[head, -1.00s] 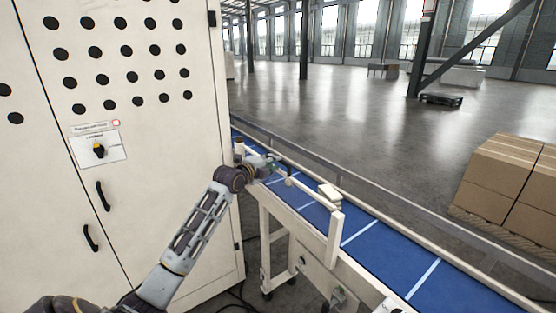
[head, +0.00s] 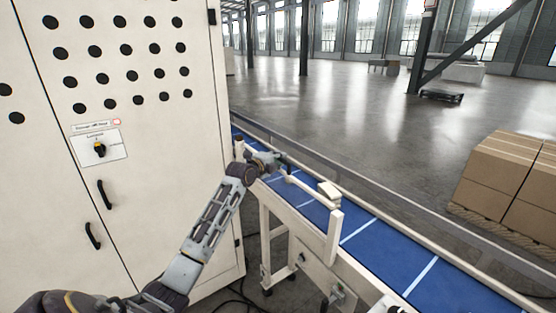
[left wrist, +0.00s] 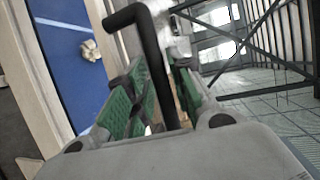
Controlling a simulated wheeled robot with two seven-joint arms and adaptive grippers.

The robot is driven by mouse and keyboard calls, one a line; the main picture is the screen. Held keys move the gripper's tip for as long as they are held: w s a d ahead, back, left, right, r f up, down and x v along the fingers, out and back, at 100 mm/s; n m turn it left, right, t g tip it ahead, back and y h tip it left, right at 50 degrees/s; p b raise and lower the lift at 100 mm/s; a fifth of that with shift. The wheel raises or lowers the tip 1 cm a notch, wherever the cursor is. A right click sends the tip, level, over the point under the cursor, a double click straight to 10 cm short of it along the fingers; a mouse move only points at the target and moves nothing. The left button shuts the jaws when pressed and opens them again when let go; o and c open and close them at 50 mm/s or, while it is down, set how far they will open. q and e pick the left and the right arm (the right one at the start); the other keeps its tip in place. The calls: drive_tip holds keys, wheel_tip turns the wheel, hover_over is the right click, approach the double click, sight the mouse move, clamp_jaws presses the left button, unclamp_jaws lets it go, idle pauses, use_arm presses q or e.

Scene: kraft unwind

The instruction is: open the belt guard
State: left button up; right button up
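The belt guard (head: 333,233) is a cream frame at the near side of the blue conveyor, with an upright post and a rail ending in a pale block. My left gripper (head: 278,160) is over the belt near the guard's far end, beside the cabinet. In the left wrist view, a black curved handle (left wrist: 152,50) runs between the green-padded fingers of the left gripper (left wrist: 166,95). I cannot tell whether the pads press on it. What the handle joins to is hidden.
A tall cream cabinet (head: 165,200) with a yellow-black rotary switch (head: 99,149) stands close on the left. The blue belt (head: 390,255) runs toward the lower right. Cardboard boxes (head: 505,175) sit on a pallet at right. The floor beyond the conveyor is largely open.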

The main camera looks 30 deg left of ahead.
use_arm(q)
clamp_jaws()
drive_tip(key=shift+s+f+b, duration=0.1)
drive_tip(key=shift+s+b, duration=0.05)
drive_tip(key=shift+b, duration=0.15)
